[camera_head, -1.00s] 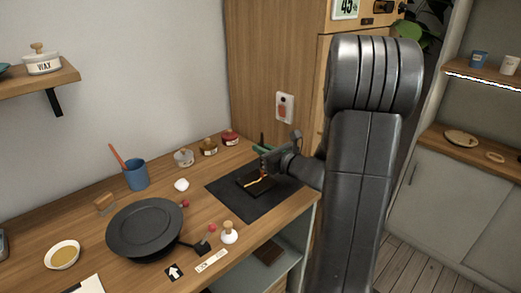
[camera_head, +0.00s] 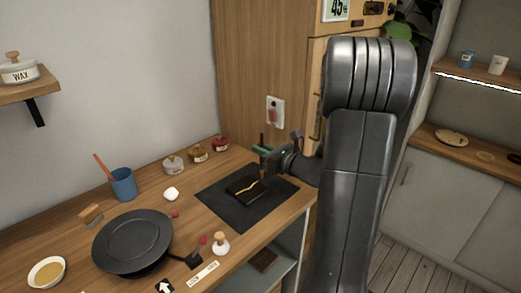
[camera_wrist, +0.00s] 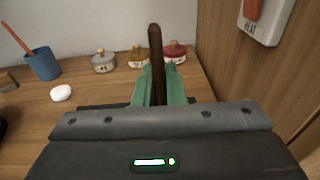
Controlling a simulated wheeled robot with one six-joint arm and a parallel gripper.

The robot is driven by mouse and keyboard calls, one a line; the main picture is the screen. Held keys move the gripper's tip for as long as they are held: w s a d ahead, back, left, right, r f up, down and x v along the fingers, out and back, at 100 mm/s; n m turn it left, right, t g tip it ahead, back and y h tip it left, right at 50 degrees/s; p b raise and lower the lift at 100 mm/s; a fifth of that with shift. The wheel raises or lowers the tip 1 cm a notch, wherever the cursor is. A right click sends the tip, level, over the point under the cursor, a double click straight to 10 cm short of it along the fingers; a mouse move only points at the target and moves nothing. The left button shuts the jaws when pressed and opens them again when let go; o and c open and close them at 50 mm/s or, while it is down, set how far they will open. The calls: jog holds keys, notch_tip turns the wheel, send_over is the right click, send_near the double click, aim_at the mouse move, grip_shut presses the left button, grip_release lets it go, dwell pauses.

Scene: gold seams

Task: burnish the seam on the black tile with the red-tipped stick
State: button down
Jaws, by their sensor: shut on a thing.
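The black tile (camera_head: 239,184) lies on a dark mat (camera_head: 222,209) on the wooden counter. A gold seam (camera_head: 249,190) runs across the tile. My gripper (camera_head: 266,158) is just behind and above the tile's far right side. In the wrist view its green fingers (camera_wrist: 159,88) are shut on a dark brown stick (camera_wrist: 155,50), which stands up between them. The stick's red tip is not clearly seen in either view now; it looks apart from the seam. The tile is hidden behind the gripper body in the wrist view.
A white lump (camera_head: 171,194), a blue cup (camera_head: 123,184) and several lidded jars (camera_head: 197,154) stand behind. A wooden cabinet wall (camera_head: 245,75) rises at the back right.

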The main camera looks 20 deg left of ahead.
aim_at(263, 134)
jog(key=shift+s+r, duration=0.1)
jog(key=shift+r, duration=0.75)
jog(key=shift+r+p, duration=2.45)
jog(key=shift+r, duration=0.4)
jog(key=shift+d, duration=0.1)
